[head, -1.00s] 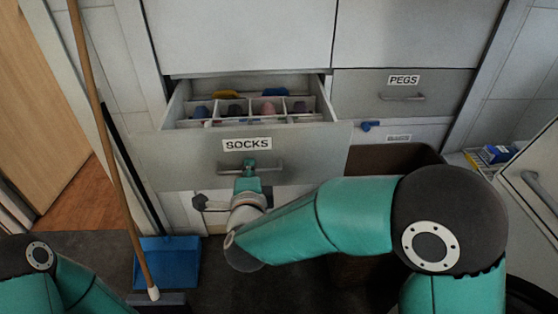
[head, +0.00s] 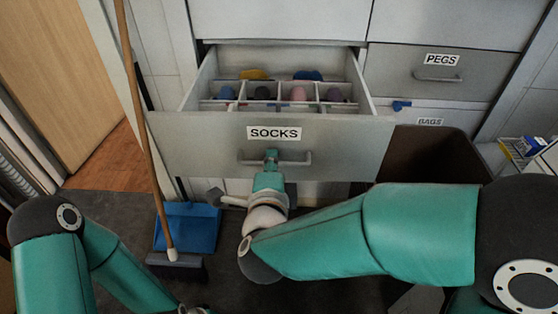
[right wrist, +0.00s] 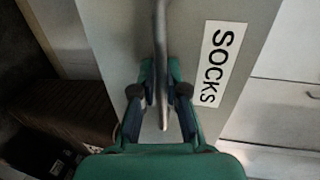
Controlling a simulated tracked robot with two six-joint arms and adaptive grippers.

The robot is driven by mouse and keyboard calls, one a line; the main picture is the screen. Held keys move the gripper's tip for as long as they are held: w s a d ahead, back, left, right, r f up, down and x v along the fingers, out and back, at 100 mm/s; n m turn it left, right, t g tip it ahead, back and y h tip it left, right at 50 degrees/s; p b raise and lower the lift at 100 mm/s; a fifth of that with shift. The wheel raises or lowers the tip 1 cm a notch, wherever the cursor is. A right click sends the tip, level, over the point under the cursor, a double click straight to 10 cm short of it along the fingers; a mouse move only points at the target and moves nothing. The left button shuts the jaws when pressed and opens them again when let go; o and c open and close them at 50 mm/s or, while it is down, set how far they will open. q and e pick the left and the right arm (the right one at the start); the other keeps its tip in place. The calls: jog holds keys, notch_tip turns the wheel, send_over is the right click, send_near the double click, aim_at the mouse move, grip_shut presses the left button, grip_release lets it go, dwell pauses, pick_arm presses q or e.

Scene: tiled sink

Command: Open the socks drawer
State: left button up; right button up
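The socks drawer (head: 350,140) stands pulled out in the head view, with its "SOCKS" label on the grey front. Rolled socks in several colours lie in its white divided compartments. Its bar handle (head: 300,160) is held by my right gripper (head: 271,158). In the right wrist view, the two fingers of my right gripper (right wrist: 160,95) lie on either side of the handle bar (right wrist: 161,60), close around it. My left arm is at the lower left of the head view, its gripper barely showing at the bottom edge, too cut off to read.
A broom (head: 143,130) and a blue dustpan (head: 188,228) stand at the left, close to the drawer front.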

jog(key=shift+o, duration=1.7)
jog(key=shift+d, duration=0.15)
jog(key=v, duration=0.7)
jog(key=shift+s, duration=0.2)
